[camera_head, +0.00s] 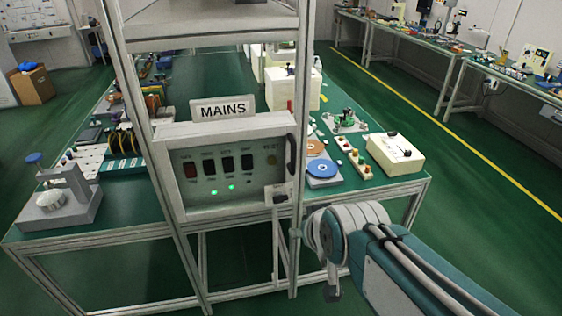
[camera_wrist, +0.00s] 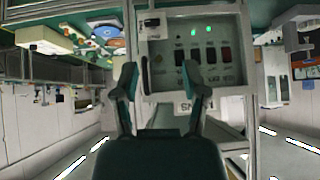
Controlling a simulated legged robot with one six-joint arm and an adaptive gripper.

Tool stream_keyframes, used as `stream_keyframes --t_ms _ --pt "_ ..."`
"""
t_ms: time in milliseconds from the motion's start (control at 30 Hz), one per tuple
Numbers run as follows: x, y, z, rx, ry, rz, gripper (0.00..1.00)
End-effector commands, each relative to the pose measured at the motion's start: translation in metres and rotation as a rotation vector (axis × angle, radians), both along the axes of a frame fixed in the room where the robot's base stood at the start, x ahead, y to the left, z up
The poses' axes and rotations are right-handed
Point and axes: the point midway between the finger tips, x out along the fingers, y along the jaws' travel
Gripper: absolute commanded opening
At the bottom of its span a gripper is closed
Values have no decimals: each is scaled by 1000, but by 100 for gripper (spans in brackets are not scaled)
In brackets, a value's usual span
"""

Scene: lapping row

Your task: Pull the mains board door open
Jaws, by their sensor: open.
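The mains board (camera_head: 228,165) is a grey-white box on an upright metal frame, under a sign reading MAINS (camera_head: 223,109). Its door looks shut, with dark switches and green lights showing in its front. A black upright handle (camera_head: 291,155) is at the door's right edge. The wrist view shows the board upside down (camera_wrist: 200,92), with the dark handle (camera_wrist: 145,74) low on its left. My gripper (camera_wrist: 160,75) is open and empty. The handle shows between its fingers, nearer the left one; I cannot tell the gap in depth. The head view does not show the fingers clearly.
A green bench (camera_head: 120,215) runs behind the frame, with a blue disc (camera_head: 322,168) and a cream box (camera_head: 395,152) right of the board. A grey stand (camera_head: 60,200) is at the left. Frame posts (camera_head: 300,100) flank the board. The green floor at right is clear.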

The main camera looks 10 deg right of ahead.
Motion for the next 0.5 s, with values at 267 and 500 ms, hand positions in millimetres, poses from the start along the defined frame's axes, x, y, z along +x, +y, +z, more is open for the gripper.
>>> stream_keyframes --t_ms 267,500 --pt "80 5 -13 24 -264 -36 57" --pt "128 -2 -22 2 -495 -102 57"
